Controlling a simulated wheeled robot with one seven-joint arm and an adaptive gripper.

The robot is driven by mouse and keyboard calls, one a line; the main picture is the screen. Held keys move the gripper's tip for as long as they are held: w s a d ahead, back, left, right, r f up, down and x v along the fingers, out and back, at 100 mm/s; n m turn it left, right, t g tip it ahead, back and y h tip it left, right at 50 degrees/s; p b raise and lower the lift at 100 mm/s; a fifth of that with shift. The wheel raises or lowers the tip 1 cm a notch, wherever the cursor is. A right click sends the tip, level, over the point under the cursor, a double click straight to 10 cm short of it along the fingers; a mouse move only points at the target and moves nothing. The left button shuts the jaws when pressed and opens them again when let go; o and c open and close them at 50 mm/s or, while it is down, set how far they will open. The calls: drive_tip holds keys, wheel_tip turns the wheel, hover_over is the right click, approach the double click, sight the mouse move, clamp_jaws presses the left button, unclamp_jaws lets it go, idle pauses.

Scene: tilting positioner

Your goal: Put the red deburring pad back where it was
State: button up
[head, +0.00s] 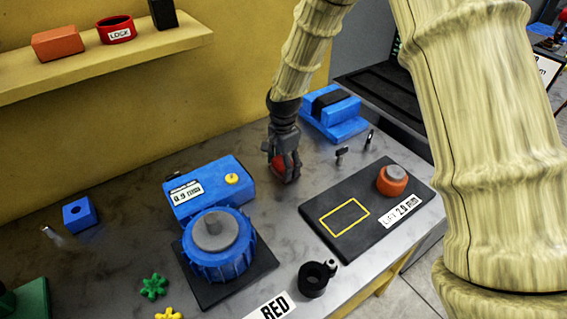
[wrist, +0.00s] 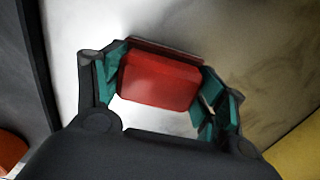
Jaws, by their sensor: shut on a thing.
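The red deburring pad (wrist: 158,80) is a red block held between the green-lined fingers of my gripper (wrist: 165,85) in the wrist view. In the head view my gripper (head: 284,172) points down at the middle of the bench, shut on the pad (head: 278,163), which is mostly hidden by the fingers. I cannot tell whether the pad touches the bench top. A black plate (head: 325,237) with a yellow outlined rectangle (head: 344,217) lies to the right; the rectangle is empty.
An orange knob (head: 392,181) stands on the black plate. A blue box (head: 209,190) and a blue round fixture (head: 217,250) stand left of my gripper. A blue block (head: 333,114) is behind right. Small pegs (head: 341,154) stand nearby. A shelf (head: 100,62) holds an orange block (head: 58,43).

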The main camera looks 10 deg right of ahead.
drive_tip(key=o, duration=1.1)
drive_tip(key=shift+f, duration=0.1)
wheel_tip(320, 180, up, 12)
drive_tip(key=shift+r+b, duration=0.2)
drive_tip(key=shift+b, duration=1)
